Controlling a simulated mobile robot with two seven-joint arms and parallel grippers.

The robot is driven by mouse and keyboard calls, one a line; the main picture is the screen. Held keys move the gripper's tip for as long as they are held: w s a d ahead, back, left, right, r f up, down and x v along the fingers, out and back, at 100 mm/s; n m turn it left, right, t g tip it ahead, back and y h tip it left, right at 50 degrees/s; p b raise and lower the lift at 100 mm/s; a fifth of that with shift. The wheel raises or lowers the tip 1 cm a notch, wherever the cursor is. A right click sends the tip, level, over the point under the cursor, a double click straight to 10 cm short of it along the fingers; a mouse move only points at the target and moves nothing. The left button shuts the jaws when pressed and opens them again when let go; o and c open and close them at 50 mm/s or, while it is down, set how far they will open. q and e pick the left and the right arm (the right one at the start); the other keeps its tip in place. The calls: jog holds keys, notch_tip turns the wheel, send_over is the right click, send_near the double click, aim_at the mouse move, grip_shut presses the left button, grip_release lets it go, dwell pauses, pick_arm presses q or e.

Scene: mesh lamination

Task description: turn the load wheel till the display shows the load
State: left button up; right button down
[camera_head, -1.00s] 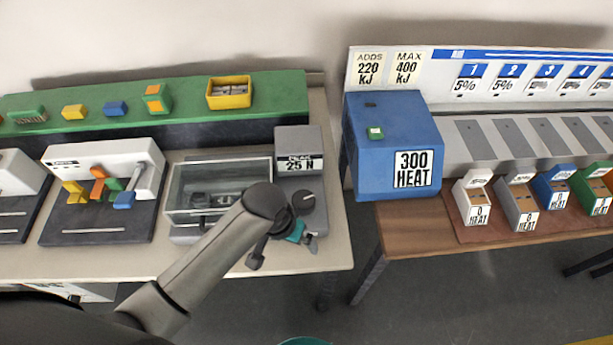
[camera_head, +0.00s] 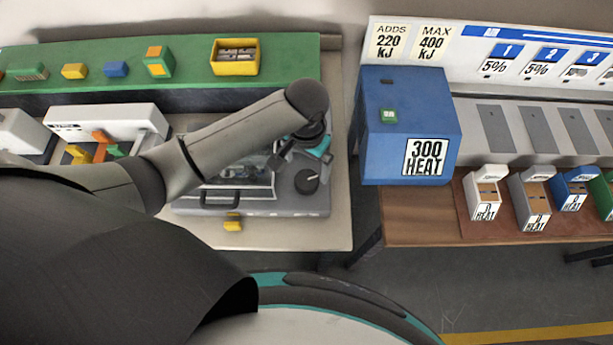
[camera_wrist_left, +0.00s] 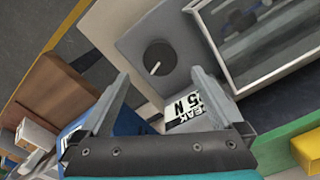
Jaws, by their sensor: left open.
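The load wheel is a dark round knob (camera_head: 307,181) with a pale pointer line, on the right end of the grey test machine (camera_head: 245,211). It also shows in the left wrist view (camera_wrist_left: 158,57), beyond my fingertips. The display (camera_wrist_left: 190,112) shows there at a slant; "5 N" is readable and a finger covers part of it. My arm hides the display in the head view. My left gripper (camera_head: 297,158) is open and empty, just above and behind the wheel. In the left wrist view its fingers (camera_wrist_left: 160,76) are spread, apart from the wheel. My right gripper is out of view.
A clear-covered chamber with a dark handle (camera_head: 220,197) is left of the wheel. A yellow piece (camera_head: 232,222) sits at the machine's front. The blue heater box (camera_head: 408,128) stands right, across a gap. A green shelf (camera_head: 190,65) runs behind.

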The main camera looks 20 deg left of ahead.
aim_at(306, 180)
pick_arm(q)
notch_tip(306, 180, down, 8)
jog(key=shift+r+b, duration=0.25)
jog(key=shift+b, duration=0.4)
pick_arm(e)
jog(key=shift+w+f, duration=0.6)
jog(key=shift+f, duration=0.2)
pick_arm(q)
jog(key=c, duration=1.3)
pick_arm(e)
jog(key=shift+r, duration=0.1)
pick_arm(q)
jog(key=shift+r, duration=0.1)
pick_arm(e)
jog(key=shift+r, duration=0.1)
